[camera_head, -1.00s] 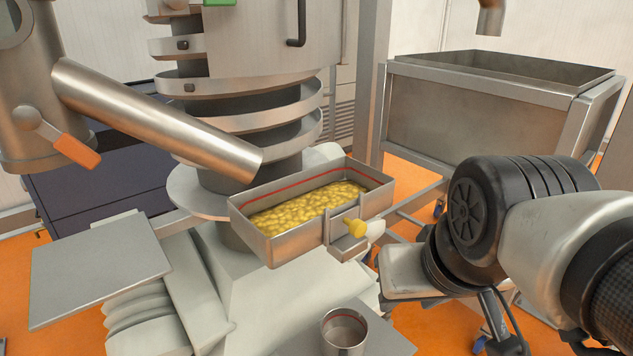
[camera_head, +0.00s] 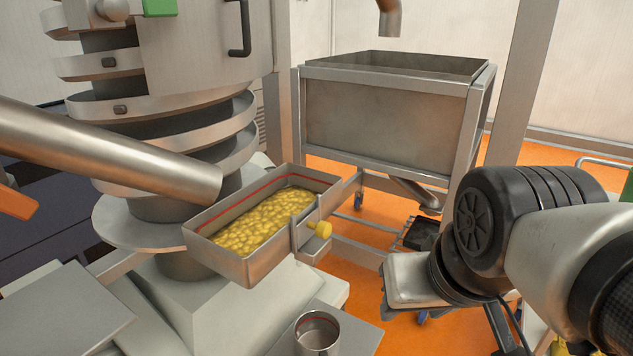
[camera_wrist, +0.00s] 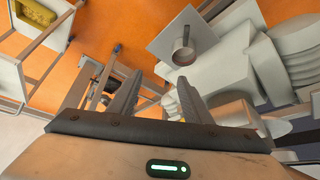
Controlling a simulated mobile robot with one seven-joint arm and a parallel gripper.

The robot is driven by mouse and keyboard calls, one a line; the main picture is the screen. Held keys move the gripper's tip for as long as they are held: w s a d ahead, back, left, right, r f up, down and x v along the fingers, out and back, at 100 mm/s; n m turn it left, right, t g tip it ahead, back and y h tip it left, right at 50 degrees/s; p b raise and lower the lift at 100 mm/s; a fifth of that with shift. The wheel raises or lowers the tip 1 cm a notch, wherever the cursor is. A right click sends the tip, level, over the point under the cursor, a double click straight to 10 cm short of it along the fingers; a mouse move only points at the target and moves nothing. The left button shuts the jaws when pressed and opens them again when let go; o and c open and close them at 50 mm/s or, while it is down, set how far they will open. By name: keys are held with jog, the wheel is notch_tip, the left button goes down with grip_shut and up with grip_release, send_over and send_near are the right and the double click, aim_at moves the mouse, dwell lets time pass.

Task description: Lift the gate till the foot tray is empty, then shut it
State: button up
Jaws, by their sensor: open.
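The foot tray (camera_head: 230,268) is a metal box with a red line along its inner wall, in the middle of the head view. A layer of yellow pieces (camera_head: 262,222) covers its floor. The gate (camera_head: 305,238) sits at the tray's front right wall and has a yellow knob (camera_head: 322,229); it looks down. A metal cup (camera_head: 317,335) stands below and in front of the tray; a cup also shows in the wrist view (camera_wrist: 183,56). My gripper (camera_wrist: 156,98) is open and empty, apart from the cup.
A sloping metal pipe (camera_head: 110,150) ends over the tray's left side. A spiral tower (camera_head: 160,105) stands behind it. A large metal hopper (camera_head: 390,115) on a frame stands at the back. In the wrist view, a pale container (camera_wrist: 12,70) with something yellow is at upper left.

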notch_tip(320, 180, down, 4)
jog(key=s+a+m+g+y+p, duration=0.2)
jog(key=a+m+g+y, duration=0.1)
jog(key=g, duration=0.2)
jog(key=m+t+y+p, duration=0.8)
jog(key=m+y, duration=0.4)
jog(key=m, duration=0.8)
send_near(329, 232)
jog(key=shift+t, duration=0.7)
jog(key=x, duration=1)
jog(key=shift+s+a+f+b, duration=0.2)
jog(key=shift+f+b, duration=0.15)
jog(key=shift+f, duration=0.05)
jog(key=shift+c, duration=0.3)
jog(key=shift+n, duration=0.3)
grip_shut()
jog(key=shift+r, duration=0.1)
